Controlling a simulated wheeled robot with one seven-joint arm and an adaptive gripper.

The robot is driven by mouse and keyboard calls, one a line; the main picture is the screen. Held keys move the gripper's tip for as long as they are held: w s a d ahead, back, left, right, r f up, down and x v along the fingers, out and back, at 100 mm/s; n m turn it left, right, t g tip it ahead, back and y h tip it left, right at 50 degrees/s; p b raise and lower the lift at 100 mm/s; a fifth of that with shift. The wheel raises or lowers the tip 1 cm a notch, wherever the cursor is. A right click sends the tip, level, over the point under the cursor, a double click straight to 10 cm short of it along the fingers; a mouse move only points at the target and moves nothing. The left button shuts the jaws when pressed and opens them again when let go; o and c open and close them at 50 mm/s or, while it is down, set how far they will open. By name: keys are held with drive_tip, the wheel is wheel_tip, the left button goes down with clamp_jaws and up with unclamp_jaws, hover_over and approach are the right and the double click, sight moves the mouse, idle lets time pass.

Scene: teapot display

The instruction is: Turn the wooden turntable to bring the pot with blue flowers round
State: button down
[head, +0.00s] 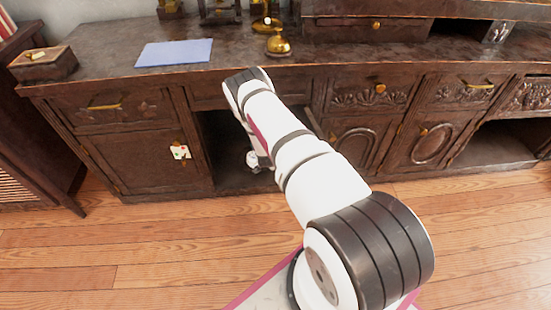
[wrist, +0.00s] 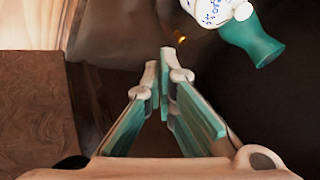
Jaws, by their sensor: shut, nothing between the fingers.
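In the wrist view my gripper (wrist: 165,75) is shut, its teal-padded fingers together with nothing between them. A white pot with small blue flowers (wrist: 210,10) shows at the top edge, cut off by the frame, ahead and to the right of the fingertips and apart from them. A teal piece with a white end (wrist: 262,45) lies against its right side in the picture; I cannot tell whether it is a separate vessel. I cannot make out the turntable for certain. In the head view my arm reaches into the open compartment of the sideboard and hides most of the inside.
The dark carved sideboard (head: 140,160) has doors and drawers either side of the open compartment (head: 220,130). On top are a blue folder (head: 175,52), a small box (head: 45,64) and a brass piece (head: 278,43). The plank floor (head: 130,250) in front is clear.

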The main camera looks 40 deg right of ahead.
drive_tip(key=d+f+m+y+b, duration=0.1)
drive_tip(key=f+m+b, duration=0.1)
drive_tip(key=m, duration=0.5)
drive_tip(key=w+d+f+m+y+b, duration=0.1)
drive_tip(key=f+m+b, duration=0.1)
drive_tip(key=m, duration=0.5)
drive_tip(key=f+m+g+y+b, duration=0.1)
drive_tip(key=f+m, duration=0.3)
drive_tip(key=m, duration=0.4)
drive_tip(key=shift+w+d+f+y+b, duration=0.1)
drive_tip(key=shift+w+d+y+b, duration=0.25)
drive_tip(key=shift+b, duration=0.2)
drive_tip(key=shift+w+d+r+b, duration=0.1)
drive_tip(key=shift+w+d+b, duration=0.2)
drive_tip(key=shift+w, duration=0.2)
drive_tip(key=shift+w+d+r+b, duration=0.15)
drive_tip(key=shift+w+b, duration=0.15)
drive_tip(key=shift+w, duration=0.2)
drive_tip(key=shift+w+d+b, duration=0.4)
drive_tip(key=shift+w+b, duration=0.05)
drive_tip(key=shift+w, duration=0.3)
